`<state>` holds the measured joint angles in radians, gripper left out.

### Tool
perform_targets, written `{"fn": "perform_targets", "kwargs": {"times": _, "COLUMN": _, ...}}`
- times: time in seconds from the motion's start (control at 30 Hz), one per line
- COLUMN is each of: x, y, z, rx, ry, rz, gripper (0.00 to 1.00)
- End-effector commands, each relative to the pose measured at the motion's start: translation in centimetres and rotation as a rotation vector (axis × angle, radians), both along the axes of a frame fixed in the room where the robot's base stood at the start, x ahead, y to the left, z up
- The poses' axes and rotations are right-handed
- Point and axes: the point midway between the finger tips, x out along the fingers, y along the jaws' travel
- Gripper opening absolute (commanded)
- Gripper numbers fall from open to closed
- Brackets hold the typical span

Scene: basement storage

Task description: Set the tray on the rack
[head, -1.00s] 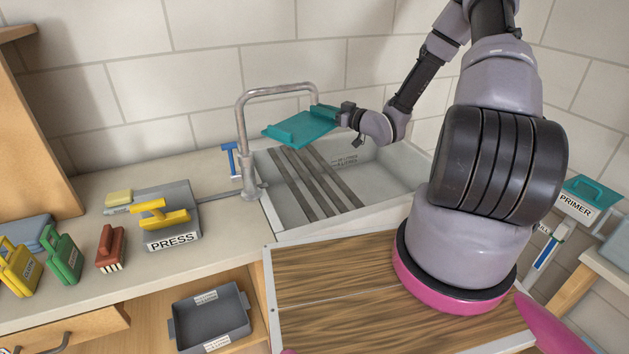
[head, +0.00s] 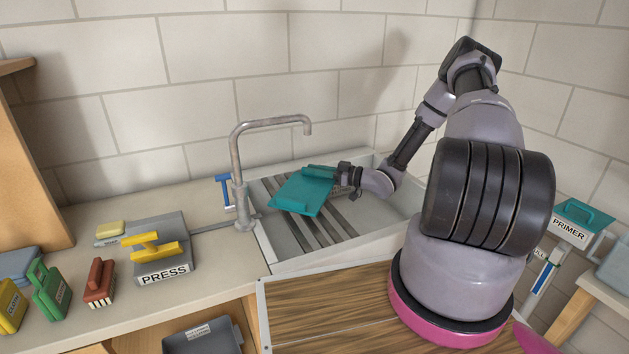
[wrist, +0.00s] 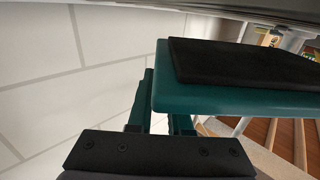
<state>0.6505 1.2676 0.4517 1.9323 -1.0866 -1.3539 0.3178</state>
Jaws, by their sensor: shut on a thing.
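The teal tray (head: 300,196) is in my gripper (head: 340,176), over the sink. My gripper is shut on the tray's right end, and the tray tilts down toward the front. In the wrist view the teal tray (wrist: 235,98) shows close up with a dark pad across it. The rack (head: 330,229) is a set of dark slats lying across the sink. The tray hides part of the slats, and I cannot tell whether it touches them.
The grey sink (head: 385,212) has a tall faucet (head: 238,180) at its left, near the tray. A press (head: 160,262) with a yellow handle, a red brush (head: 99,284) and a green container (head: 50,290) stand on the left counter. A primer tray (head: 582,215) is at the right.

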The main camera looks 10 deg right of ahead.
Motion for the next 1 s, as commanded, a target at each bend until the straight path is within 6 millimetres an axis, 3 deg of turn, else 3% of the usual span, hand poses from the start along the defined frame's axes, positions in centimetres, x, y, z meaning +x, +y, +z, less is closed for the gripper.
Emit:
{"fn": "perform_targets", "kwargs": {"times": 0.2, "x": 0.0, "y": 0.0, "z": -2.9, "rx": 0.001, "ry": 0.001, "rz": 0.0, "gripper": 0.0}}
{"fn": "perform_targets", "kwargs": {"times": 0.5, "x": 0.0, "y": 0.0, "z": -3.2, "rx": 0.0, "ry": -0.001, "rz": 0.0, "gripper": 0.0}}
{"fn": "perform_targets", "kwargs": {"times": 0.53, "x": 0.0, "y": 0.0, "z": -3.3, "rx": -0.001, "ry": -0.001, "rz": -0.001, "gripper": 0.25}}
{"fn": "perform_targets", "kwargs": {"times": 0.6, "x": 0.0, "y": 0.0, "z": -3.2, "rx": -0.001, "ry": -0.001, "rz": -0.001, "gripper": 0.47}}
{"fn": "perform_targets", "kwargs": {"times": 1.0, "x": -0.3, "y": -0.6, "z": -3.2, "rx": -0.001, "ry": 0.0, "rz": -0.002, "gripper": 0.47}}
